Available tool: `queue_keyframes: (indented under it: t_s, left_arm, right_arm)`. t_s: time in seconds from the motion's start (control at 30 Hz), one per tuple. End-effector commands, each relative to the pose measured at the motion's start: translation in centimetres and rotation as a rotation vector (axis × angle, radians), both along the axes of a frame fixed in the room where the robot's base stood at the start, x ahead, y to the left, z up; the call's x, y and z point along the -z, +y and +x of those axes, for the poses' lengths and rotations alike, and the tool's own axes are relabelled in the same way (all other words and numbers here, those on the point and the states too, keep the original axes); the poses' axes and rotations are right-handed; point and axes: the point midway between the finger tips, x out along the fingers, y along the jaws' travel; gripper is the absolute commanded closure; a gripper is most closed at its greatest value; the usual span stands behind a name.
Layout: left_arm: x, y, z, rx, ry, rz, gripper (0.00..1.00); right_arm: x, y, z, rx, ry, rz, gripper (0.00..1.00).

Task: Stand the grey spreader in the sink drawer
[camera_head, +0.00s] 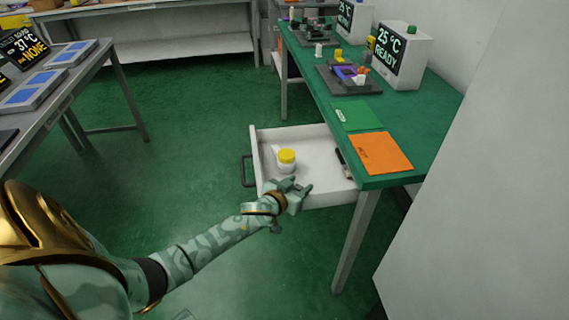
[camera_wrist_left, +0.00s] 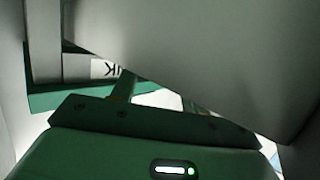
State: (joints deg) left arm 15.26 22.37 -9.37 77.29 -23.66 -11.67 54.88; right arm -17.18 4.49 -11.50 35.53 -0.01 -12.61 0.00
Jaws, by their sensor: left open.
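The open white drawer (camera_head: 321,193) is pulled out from under the green bench. My left gripper (camera_head: 300,190) is open at the drawer's near side, close to its wall. The left wrist view shows the dark green gripper body (camera_wrist_left: 150,125) with pale panels close around it and a label reading partly "NK" (camera_wrist_left: 104,69). A white jar with a yellow lid (camera_head: 287,160) stands in the drawer. A dark slim item (camera_head: 343,162) lies at the drawer's bench side; I cannot tell what it is. I cannot make out the grey spreader for certain. My right gripper is not in view.
The green bench (camera_head: 415,125) carries an orange mat (camera_head: 380,153), a green mat (camera_head: 357,115), a dark fixture and a screen unit reading 25 °C READY (camera_head: 400,57). A bench leg (camera_head: 355,240) stands beside the drawer. Green floor lies open to the left.

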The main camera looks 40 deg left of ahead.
Motion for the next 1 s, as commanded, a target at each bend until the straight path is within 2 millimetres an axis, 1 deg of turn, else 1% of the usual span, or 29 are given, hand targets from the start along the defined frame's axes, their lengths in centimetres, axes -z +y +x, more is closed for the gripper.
queue_keyframes:
  t_s: [0.03,0.2,0.3,0.4,0.5,0.6,0.83,0.87,0.93,0.97,1.0]
  left_arm:
    - [-0.7,-0.2,-1.4,0.000,0.003,-0.002,0.53]
    - [-2.4,-0.4,-5.4,-0.001,-0.003,0.001,0.53]
    - [-3.0,-0.5,-7.4,-0.001,-0.004,0.002,0.53]
    - [-3.4,-0.7,-9.0,-0.001,-0.005,0.002,0.53]
    - [-3.6,-0.7,-9.9,-0.001,-0.005,0.003,0.53]
    - [-3.7,-0.7,-10.3,-0.001,-0.006,0.004,0.53]
    - [-3.7,-1.0,-10.4,0.004,-0.008,0.006,0.53]
    - [-3.8,-1.3,-10.4,0.009,-0.010,0.006,0.53]
    - [-4.4,-3.0,-10.7,0.034,-0.021,0.007,0.53]
    - [-4.8,-3.9,-10.8,0.050,-0.027,0.010,0.53]
    - [-5.3,-5.4,-11.2,0.074,-0.036,0.015,0.53]
  right_arm:
    - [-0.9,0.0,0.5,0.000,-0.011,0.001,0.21]
    - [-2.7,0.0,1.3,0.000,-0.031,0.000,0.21]
    - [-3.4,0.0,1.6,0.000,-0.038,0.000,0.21]
    - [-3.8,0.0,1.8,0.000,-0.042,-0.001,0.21]
    - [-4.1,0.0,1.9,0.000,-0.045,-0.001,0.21]
    - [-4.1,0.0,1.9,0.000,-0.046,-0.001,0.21]
    - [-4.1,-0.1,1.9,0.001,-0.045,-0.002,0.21]
    - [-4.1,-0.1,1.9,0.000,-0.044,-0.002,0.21]
    - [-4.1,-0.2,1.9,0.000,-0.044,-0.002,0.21]
    - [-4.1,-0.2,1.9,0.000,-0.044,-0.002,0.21]
    - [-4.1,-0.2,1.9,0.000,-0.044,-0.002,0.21]
